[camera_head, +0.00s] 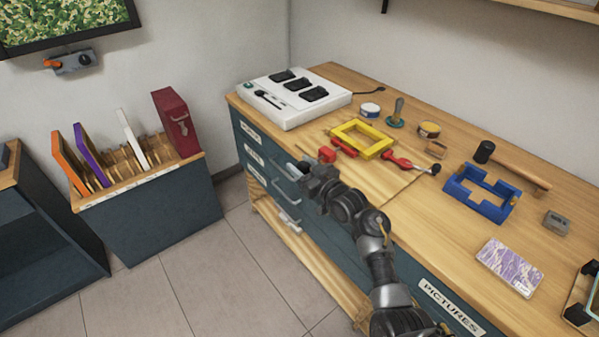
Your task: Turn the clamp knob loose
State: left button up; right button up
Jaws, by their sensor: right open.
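A red clamp (398,162) lies on the wooden workbench in the head view. A dark round knob (435,169) sits at the right end of its thin rod. Another red clamp part (328,155) lies to the left, by a yellow frame (362,138). My right gripper (298,170) is open at the bench's front edge, over the drawer fronts. It is left of and nearer than the red parts, apart from the knob, and nothing shows in it. My left gripper is not in view.
A white box with black pads (290,118) stands at the bench's back left. A blue frame (481,210), a mallet (520,170), a grey block (556,222) and a purple patterned block (510,265) lie to the right. A slotted rack (150,172) stands at left.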

jog(key=shift+w+a, duration=0.35)
jog(key=shift+w, duration=0.1)
